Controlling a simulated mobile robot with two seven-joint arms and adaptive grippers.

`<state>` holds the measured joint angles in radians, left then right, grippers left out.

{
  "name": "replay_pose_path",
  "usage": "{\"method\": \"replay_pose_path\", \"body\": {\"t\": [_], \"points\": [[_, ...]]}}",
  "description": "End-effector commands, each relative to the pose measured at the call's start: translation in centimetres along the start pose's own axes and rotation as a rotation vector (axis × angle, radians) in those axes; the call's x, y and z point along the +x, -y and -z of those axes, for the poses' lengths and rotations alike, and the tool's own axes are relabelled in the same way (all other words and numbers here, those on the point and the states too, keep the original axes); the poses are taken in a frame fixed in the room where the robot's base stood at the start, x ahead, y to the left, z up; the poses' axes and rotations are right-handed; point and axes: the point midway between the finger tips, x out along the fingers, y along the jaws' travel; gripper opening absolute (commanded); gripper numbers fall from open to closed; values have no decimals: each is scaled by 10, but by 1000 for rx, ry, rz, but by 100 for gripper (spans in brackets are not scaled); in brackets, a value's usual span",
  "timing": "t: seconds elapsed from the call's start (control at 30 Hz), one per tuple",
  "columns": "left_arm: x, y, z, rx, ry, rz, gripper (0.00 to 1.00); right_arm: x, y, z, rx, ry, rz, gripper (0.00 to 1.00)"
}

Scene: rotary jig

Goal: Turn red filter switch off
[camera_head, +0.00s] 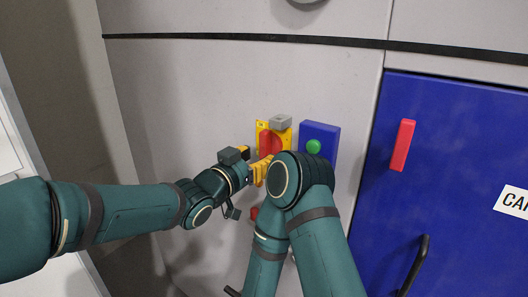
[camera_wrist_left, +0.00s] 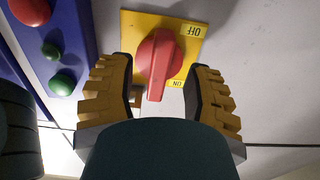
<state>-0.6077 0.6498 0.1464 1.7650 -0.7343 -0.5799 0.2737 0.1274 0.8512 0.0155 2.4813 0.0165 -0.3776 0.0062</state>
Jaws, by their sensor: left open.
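The red filter switch (camera_head: 269,143) is a rotary knob on a yellow plate (camera_head: 260,128) on the pale wall. In the left wrist view the red knob (camera_wrist_left: 160,58) sits on the yellow plate (camera_wrist_left: 131,28), which has OFF and ON labels. Its long handle points down in that view, beside the ON label. My left gripper (camera_head: 254,162) is open just in front of the switch. In the left wrist view its yellow-padded fingers (camera_wrist_left: 163,98) stand on either side of the handle, with gaps visible. My right gripper is not in view.
A blue box (camera_head: 328,133) with a green button (camera_head: 313,147) is right of the switch. My right arm is bent in front of the wall below them. A blue door (camera_head: 455,135) with a red bar (camera_head: 403,145) and dark handle (camera_head: 416,262) stands at right.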

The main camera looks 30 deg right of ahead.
Motion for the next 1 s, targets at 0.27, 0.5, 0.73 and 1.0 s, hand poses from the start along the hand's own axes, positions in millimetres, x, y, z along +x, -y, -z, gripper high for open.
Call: {"method": "replay_pose_path", "body": {"t": [0.27,0.5,0.73,1.0], "points": [[29,0,0,-1,0,0,50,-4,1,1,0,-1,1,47],[32,0,0,-1,1,0,50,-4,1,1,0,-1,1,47],[32,0,0,-1,0,0,11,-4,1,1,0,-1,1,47],[32,0,0,-1,0,0,0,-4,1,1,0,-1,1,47]]}}
